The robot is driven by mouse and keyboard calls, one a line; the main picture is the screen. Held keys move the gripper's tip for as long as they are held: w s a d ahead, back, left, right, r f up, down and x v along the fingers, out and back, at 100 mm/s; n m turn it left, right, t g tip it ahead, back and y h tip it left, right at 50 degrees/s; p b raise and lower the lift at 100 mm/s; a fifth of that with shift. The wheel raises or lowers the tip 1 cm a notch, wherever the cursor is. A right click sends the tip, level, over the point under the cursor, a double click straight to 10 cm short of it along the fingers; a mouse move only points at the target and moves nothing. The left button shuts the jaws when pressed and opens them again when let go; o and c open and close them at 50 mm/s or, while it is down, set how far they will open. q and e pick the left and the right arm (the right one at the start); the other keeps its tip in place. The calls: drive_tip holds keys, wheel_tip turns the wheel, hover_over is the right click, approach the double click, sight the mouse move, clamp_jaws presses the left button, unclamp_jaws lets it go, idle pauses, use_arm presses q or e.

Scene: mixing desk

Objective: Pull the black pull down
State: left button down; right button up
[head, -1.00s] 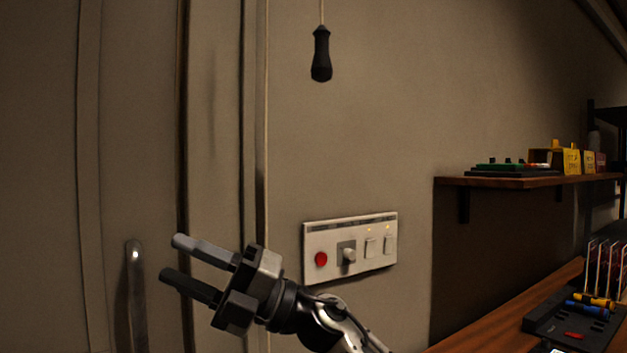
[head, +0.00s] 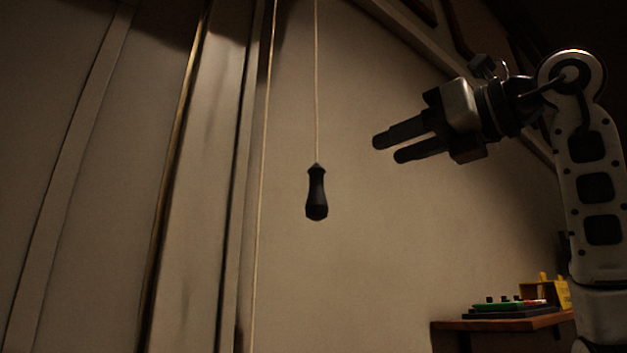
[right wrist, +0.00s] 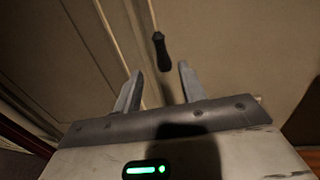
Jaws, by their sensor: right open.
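The black pull (head: 316,194) hangs upright on a thin cord in front of the wall, near the middle of the head view. It also shows in the right wrist view (right wrist: 162,52), beyond the fingertips and between their lines. My right gripper (head: 388,148) is open and empty, to the right of the pull and a little higher in the head view, with its fingers pointing left toward the cord. In the right wrist view the two fingers (right wrist: 160,75) stand apart with nothing between them. The left gripper does not show.
A second pale cord (head: 262,180) runs down to the left of the pull, beside the door frame. A wooden shelf (head: 450,325) with a green-topped device (head: 505,304) and a yellow box (head: 560,294) is at lower right. The space around the pull is clear.

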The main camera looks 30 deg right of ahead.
sight(322, 174)
drive_tip(key=p+x, duration=0.2)
drive_tip(key=x, duration=1.3)
drive_tip(key=shift+w+a+p, duration=0.25)
drive_tip(key=shift+p, duration=0.05)
